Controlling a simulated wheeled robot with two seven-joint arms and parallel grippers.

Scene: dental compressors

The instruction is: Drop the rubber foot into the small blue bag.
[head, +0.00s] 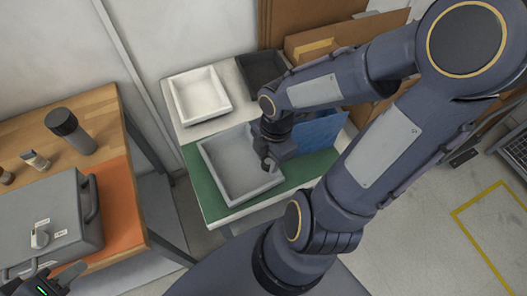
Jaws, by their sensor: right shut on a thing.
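My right gripper (269,163) is over the grey tray (228,165) on the green-topped part of the table. It is shut on a small dark thing, most likely the rubber foot, which the fingers and wrist largely hide. The blue bag (322,131) is just right of my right gripper, partly hidden behind my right arm. Its opening cannot be made out. My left gripper (46,276) is at the bottom left corner, beside the grey case, open and empty, partly cut off by the frame.
A white tray (200,95) and a dark tray (261,69) stand behind the grey tray. Cardboard boxes (325,40) are at the back. A wooden bench (97,107) at left holds a grey case (62,215), a dark cylinder (70,130) and small parts on or near an orange mat (118,205).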

